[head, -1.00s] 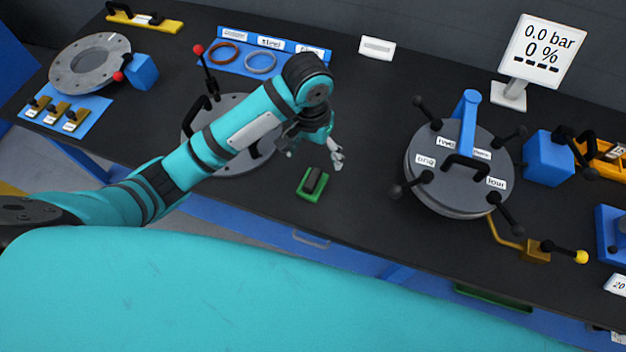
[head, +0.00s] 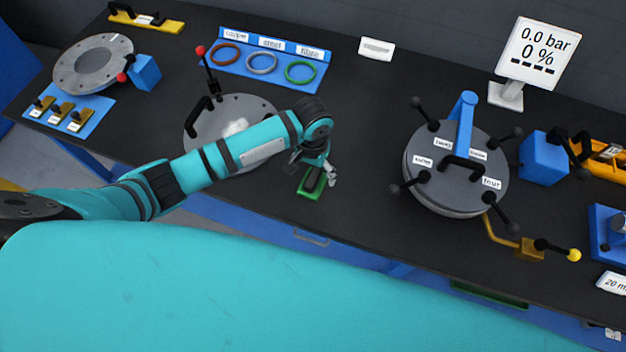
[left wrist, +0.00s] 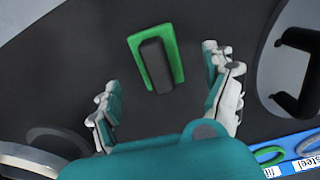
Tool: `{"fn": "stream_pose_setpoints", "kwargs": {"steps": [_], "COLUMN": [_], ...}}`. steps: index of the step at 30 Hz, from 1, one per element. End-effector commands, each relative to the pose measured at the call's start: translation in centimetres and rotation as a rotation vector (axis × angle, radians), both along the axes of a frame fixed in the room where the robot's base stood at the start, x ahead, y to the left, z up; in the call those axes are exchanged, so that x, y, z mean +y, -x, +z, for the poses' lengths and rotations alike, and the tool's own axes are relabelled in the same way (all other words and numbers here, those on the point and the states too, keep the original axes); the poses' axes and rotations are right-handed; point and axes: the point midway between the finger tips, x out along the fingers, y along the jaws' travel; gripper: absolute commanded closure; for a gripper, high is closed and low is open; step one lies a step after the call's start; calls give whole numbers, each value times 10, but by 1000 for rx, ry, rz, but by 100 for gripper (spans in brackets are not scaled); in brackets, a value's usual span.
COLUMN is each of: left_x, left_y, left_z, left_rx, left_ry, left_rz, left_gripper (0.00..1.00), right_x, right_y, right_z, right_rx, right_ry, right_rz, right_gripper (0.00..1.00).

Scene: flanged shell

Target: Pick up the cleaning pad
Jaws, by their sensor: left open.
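The cleaning pad (head: 310,191) looks like a small green block with a dark raised grip on top. It lies flat on the dark bench near its front edge. In the left wrist view the cleaning pad (left wrist: 155,60) shows between and beyond the fingers. My left gripper (head: 322,172) is open and empty, right by the pad, and its wrist hides part of it in the head view. In the left wrist view the fingers of my left gripper (left wrist: 164,78) stand apart on either side, with no visible contact. My right gripper is not in view.
A round grey flange (head: 225,108) with a white patch lies behind my left arm. The lidded vessel (head: 455,190) with black knobs stands to the right. A blue tray (head: 235,75) of coloured rings is at the back. Bare bench lies between pad and vessel.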

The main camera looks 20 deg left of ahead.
Motion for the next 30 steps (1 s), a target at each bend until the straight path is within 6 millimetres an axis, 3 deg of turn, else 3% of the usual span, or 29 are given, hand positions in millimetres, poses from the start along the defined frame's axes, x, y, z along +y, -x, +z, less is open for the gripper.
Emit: {"fn": "stream_pose_setpoints", "kwargs": {"steps": [9,18,30], "left_x": [-2,-2,-2], "left_y": [2,2,2], "left_z": [-42,-48,-48], "left_rx": [3,1,1], "left_ry": [0,0,-1], "left_rz": [0,-1,0], "left_gripper": [15,15,68], "right_x": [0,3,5], "right_y": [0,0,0], "right_z": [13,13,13], "right_rx": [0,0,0], "right_ry": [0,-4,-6], "right_rz": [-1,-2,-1], "right_gripper": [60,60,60]}}
